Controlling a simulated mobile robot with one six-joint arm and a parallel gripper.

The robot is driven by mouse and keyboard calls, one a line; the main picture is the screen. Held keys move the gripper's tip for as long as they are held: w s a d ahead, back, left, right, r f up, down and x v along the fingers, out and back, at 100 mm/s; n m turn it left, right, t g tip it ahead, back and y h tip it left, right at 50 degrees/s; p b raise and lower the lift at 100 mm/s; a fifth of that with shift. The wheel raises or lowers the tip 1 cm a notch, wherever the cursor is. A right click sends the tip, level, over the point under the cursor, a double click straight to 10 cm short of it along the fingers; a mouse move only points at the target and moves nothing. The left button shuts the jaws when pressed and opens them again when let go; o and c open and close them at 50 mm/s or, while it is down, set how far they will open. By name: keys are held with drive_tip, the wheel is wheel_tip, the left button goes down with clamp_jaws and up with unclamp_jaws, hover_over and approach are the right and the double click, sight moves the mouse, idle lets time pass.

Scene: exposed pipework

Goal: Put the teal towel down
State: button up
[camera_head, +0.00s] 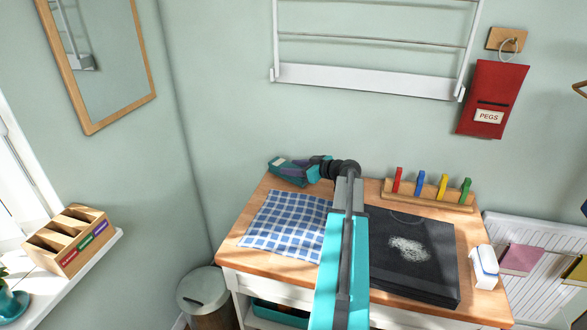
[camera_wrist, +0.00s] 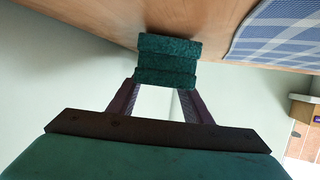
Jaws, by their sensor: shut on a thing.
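The teal towel (camera_wrist: 168,47) is a small folded bundle in the wrist view. My gripper (camera_wrist: 166,84) is shut on it, with a finger at either side of its near end. The wooden tabletop (camera_wrist: 90,18) shows behind the towel; I cannot tell whether the two touch. In the head view my gripper (camera_head: 292,171) is at the back left corner of the table, pointing left. The towel is hard to tell apart from my teal gripper there.
A blue checked cloth (camera_head: 287,223) lies flat on the table's left half. A wooden sorter (camera_head: 70,240) stands on the left sill.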

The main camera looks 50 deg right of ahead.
drive_tip(key=shift+f+b, duration=0.35)
drive_tip(key=shift+b, duration=0.1)
drive_tip(key=o, duration=1.3)
drive_tip(key=shift+s, duration=0.15)
drive_tip(key=b+v, duration=0.4)
drive_tip(key=v, duration=0.9)
drive_tip(key=shift+s+r, duration=0.2)
